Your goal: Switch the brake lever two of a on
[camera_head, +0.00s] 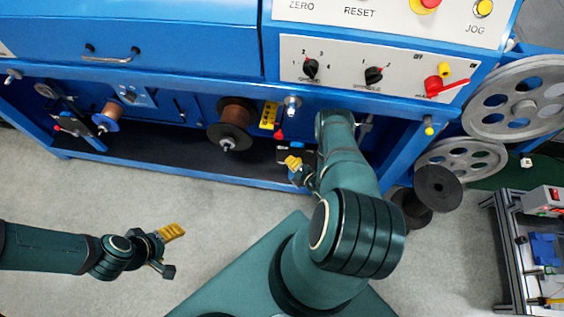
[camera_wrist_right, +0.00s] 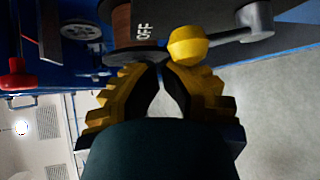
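In the right wrist view a grey lever (camera_wrist_right: 238,30) with a round yellow knob (camera_wrist_right: 187,46) lies across a dark plate (camera_wrist_right: 165,15) marked OFF. The knob is beside the OFF lettering. My right gripper (camera_wrist_right: 160,68) has its yellow fingertips drawn together just under the knob; whether they touch it is unclear. Nothing shows between the fingers. In the head view my right gripper (camera_head: 297,168) is low at the front of the blue machine, and my arm hides part of that area. My left gripper (camera_head: 166,252) is open and empty over the floor at left.
A copper spool (camera_head: 236,112) sits left of the right gripper. The machine's panel (camera_head: 380,65) overhangs the lower bay. Large grey pulleys (camera_head: 518,97) and a small equipment stand (camera_head: 520,250) are at right. The floor (camera_head: 120,195) at left is clear.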

